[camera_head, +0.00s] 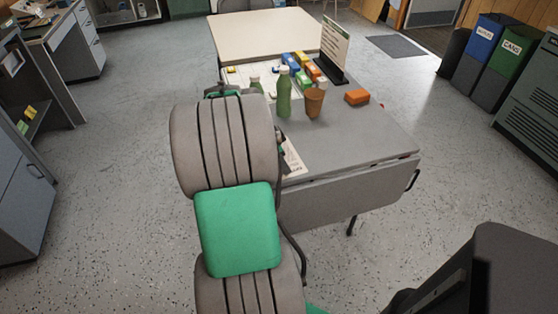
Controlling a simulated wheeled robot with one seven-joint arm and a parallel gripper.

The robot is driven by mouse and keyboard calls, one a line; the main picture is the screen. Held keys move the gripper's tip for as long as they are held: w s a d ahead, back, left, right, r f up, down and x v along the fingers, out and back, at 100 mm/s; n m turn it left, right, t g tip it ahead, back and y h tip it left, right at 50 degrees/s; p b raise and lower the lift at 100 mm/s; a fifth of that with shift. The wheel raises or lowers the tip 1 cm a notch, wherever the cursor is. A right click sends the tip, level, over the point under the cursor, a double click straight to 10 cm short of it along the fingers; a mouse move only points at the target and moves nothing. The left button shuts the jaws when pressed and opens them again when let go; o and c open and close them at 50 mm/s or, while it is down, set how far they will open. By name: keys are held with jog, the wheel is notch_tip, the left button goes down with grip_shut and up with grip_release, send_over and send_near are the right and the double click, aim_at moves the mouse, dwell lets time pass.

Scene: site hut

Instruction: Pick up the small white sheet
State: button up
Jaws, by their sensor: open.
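A white sheet with dark print (293,160) lies on the near left part of the grey table (365,140). My arm covers its left side, so its full size is hidden. Another white surface (243,74) lies farther back on the table, left of the small boxes, and I cannot tell whether it is a separate sheet. My arm reaches forward over the left side of the table. My gripper is hidden behind the arm, so its distance to either sheet cannot be seen.
The table's front right is clear. Bins (510,65) stand far right.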

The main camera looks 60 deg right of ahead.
jog(key=x, duration=0.3)
jog(key=shift+f, duration=0.1)
grip_shut()
dwell(0.4)
